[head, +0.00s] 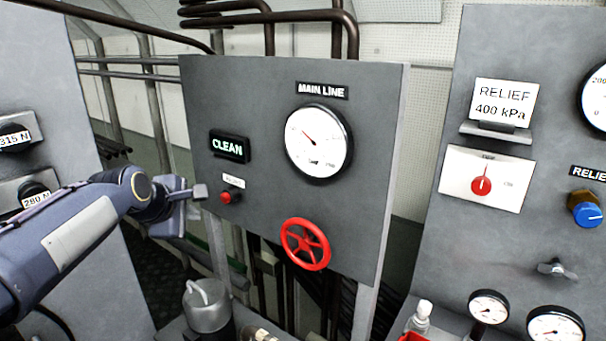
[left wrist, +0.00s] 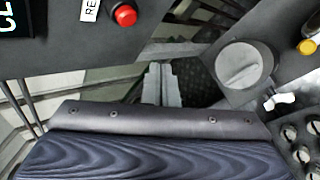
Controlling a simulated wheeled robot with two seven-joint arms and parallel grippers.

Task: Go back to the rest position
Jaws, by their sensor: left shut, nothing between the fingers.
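My left gripper (head: 199,191) is in the head view, with its arm coming in from the left. It is shut and empty, in front of the left edge of the main line panel (head: 255,110). Its tip is just left of a small red button (head: 226,197); I cannot tell whether they touch. In the left wrist view the gripper (left wrist: 161,82) points away from the camera, and the red button (left wrist: 125,15) shows at the upper left. My right gripper is not in view.
The panel bears a lit CLEAN sign (head: 229,146), a gauge (head: 318,142) and a red handwheel (head: 305,244). A grey canister (head: 207,308) stands below. Another panel (head: 440,235) is at the right, with a relief card (head: 502,101) and blue knob (head: 587,214).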

